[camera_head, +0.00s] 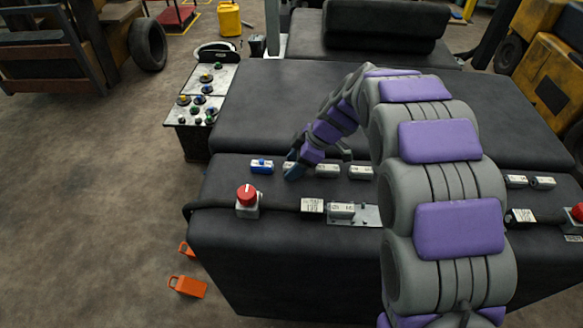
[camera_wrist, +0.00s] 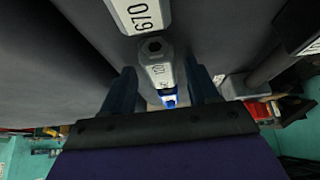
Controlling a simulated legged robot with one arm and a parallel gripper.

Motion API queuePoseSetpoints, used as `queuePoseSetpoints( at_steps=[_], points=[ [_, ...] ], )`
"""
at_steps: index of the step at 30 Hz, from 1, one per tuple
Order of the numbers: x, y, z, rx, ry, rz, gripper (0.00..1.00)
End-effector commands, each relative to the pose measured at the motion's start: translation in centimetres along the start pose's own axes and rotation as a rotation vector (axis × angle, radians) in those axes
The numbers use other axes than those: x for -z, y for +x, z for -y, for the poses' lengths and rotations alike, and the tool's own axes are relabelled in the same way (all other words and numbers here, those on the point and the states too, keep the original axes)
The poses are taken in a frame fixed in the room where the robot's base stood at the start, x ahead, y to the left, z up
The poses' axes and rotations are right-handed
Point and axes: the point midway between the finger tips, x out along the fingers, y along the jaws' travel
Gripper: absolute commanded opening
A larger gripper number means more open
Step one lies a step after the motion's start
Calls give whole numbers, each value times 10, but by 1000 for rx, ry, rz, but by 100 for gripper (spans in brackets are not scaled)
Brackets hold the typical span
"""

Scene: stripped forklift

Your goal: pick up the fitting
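Several fittings lie in a row on a black padded surface. A blue-topped fitting (camera_head: 261,166) is at the row's left end, with white fittings (camera_head: 327,171) and (camera_head: 360,172) to the right. My gripper (camera_head: 292,170) is low over the row, between the blue fitting and the nearest white one. In the wrist view my gripper (camera_wrist: 160,68) is open, its dark blue fingers apart. A white hexagonal fitting (camera_wrist: 157,62) appears in the gap, touching neither finger visibly. A larger-looking labelled fitting (camera_wrist: 139,14) is above it, and the blue one (camera_wrist: 169,99) is beyond.
A red knob (camera_head: 247,193) and a grey fitting on a metal plate (camera_head: 352,214) sit nearer along a black bar. A control panel (camera_head: 205,93) stands at left. Orange blocks (camera_head: 188,286) lie on the floor. The floor at left is open.

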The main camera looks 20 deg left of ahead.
Motion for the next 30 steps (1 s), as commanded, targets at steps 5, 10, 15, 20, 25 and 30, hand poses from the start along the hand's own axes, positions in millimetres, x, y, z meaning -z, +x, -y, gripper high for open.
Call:
queuePoseSetpoints(
  at_steps=[5,10,15,20,25,30],
  points=[
    [-3,-1,1,2,1,-4,40],
    [-3,-1,1,2,1,-3,24],
    [-1,1,0,3,1,0,8],
    [-1,1,0,3,1,0,0],
    [-1,1,0,3,1,-1,0],
    [8,-14,0,1,-2,-2,0]
  ],
)
